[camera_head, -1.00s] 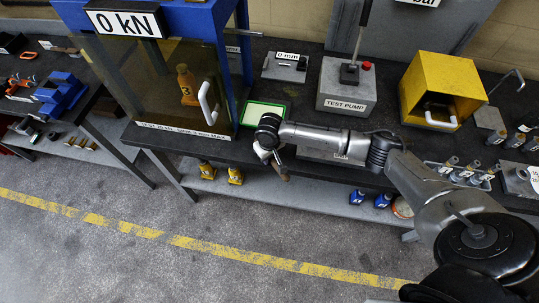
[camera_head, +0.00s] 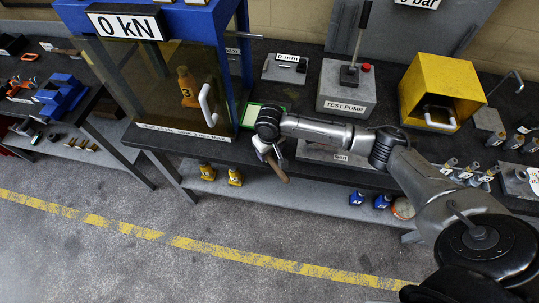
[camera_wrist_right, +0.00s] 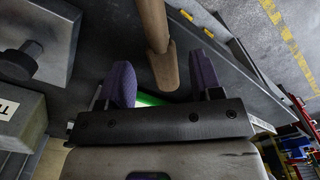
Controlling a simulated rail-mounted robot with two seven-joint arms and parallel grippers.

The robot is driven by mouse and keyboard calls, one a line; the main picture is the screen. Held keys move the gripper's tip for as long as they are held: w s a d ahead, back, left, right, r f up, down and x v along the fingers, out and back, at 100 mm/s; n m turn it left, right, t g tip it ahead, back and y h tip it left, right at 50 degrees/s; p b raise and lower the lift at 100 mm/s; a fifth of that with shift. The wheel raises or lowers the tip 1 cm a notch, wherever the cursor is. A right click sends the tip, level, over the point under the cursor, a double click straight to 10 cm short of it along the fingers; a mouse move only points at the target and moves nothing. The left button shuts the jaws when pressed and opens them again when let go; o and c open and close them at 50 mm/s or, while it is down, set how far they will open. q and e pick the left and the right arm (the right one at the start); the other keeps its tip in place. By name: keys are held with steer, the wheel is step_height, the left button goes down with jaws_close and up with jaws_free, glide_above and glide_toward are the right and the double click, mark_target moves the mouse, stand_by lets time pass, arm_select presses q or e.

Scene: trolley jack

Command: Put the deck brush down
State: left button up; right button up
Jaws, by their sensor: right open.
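The deck brush shows as a brown wooden handle (camera_head: 279,171) at the bench's front edge in the head view. Its head cannot be made out. In the right wrist view the handle (camera_wrist_right: 154,30) comes down from the top, and its thicker end lies in the gap between the fingers. My right gripper (camera_wrist_right: 163,82) is open, with a purple-padded finger on either side of that end. Clear space shows beside the handle. In the head view this gripper (camera_head: 268,150) is over the front edge, partly hidden by its own wrist. My left gripper is in neither view.
A green-rimmed tray (camera_head: 248,114) lies behind my right wrist, partly covered. The blue press (camera_head: 237,60) stands to the left. The test pump (camera_head: 346,98) and yellow box (camera_head: 436,82) stand behind. The floor in front is clear.

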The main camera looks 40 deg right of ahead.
mark_target(270, 157)
step_height(270, 157, up, 7)
steer(key=s+a+f+n+t+y, duration=0.1)
steer(key=s+a+f+n, duration=0.1)
steer(key=s+a+f, duration=0.35)
steer(key=s+a+f+n+t+y, duration=0.1)
steer(key=s+a+f+n, duration=0.1)
steer(key=s+a, duration=0.65)
steer(key=s+d+r+t+h, duration=0.1)
steer(key=s+d, duration=0.3)
steer(key=s, duration=1)
steer(key=shift+r+t+h, duration=0.15)
steer(key=shift+t+h, duration=0.15)
steer(key=shift+h, duration=0.1)
